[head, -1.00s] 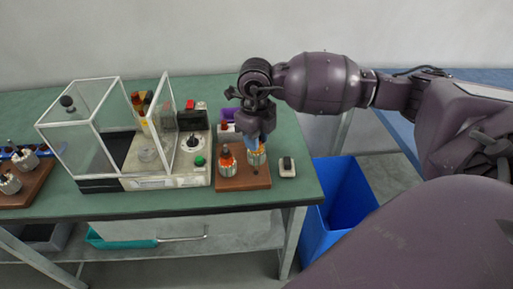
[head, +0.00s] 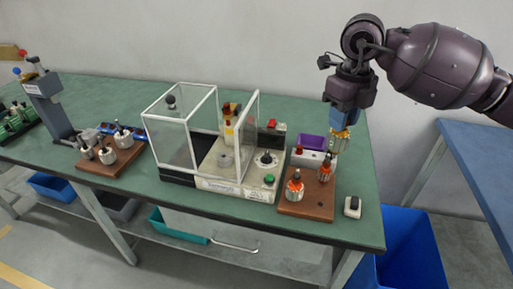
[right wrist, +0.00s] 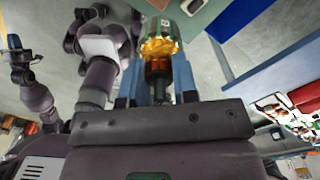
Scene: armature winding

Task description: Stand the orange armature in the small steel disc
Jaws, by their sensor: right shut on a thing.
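My right gripper (head: 343,122) is shut on an armature with yellow-orange windings (head: 338,142). It holds the armature pointing down in the air, above the back right of the bench. In the right wrist view the windings (right wrist: 158,48) show between the blue fingers, with the grey-green core (right wrist: 177,22) beyond. Two armatures with red-orange windings, one in front (head: 295,190) and one behind (head: 325,170), stand on a brown wooden block (head: 305,208). A round steel piece (head: 225,158) sits inside the clear guard; I cannot tell if it is the small steel disc. My left gripper is not in the head view.
The framed clear guard (head: 180,125) stands on a machine base (head: 228,187) left of the block. More armatures stand on another wooden block (head: 115,165) at left.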

